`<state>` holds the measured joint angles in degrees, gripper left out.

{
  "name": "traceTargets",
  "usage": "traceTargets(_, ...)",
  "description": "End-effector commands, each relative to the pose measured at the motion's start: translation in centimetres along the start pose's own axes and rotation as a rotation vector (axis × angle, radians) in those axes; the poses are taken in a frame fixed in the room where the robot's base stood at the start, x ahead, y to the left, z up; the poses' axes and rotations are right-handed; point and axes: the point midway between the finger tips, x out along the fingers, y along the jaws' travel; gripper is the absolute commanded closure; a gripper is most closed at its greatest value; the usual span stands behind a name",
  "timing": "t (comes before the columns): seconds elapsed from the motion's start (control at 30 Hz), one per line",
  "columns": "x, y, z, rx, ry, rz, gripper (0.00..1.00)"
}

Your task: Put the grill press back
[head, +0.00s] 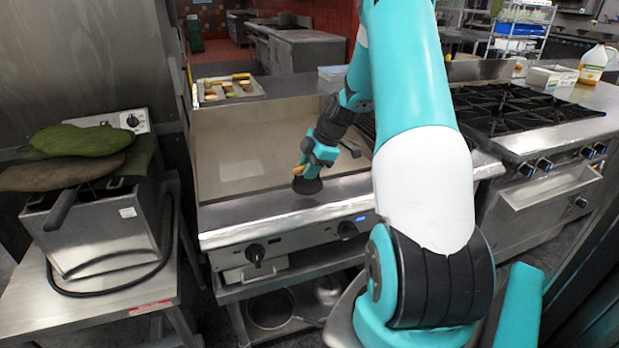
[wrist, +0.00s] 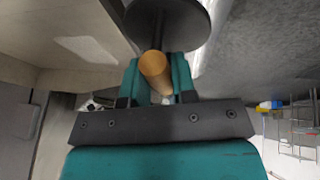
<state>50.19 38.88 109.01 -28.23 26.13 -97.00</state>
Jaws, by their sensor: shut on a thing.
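The grill press (head: 307,186) is a round dark plate with a wooden handle. In the head view it is at the front steel ledge of the griddle (head: 225,165); I cannot tell whether it touches the ledge or hangs just above it. My gripper (head: 308,166) is shut on the wooden handle. In the wrist view the handle (wrist: 157,72) sits between the two teal fingers, and the dark plate (wrist: 190,12) shows beyond them, partly cut off by the frame's top edge.
A dark tool (head: 350,149) lies on the griddle beside my gripper. A tray of food (head: 228,88) stands behind the griddle. A fryer with green mitts (head: 75,138) is at left, a burner range (head: 510,105) at right. The griddle's left half is clear.

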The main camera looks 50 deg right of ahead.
Motion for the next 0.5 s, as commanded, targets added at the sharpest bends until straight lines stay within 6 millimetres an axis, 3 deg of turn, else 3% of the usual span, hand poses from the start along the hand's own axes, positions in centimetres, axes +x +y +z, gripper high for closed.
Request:
traceTargets(0.27, 2.9, -0.7, 1.2, 0.0, 0.002, -0.002, 1.0)
traceTargets(0.5, 3.2, -0.6, 1.3, -0.002, 0.001, 0.002, 1.0)
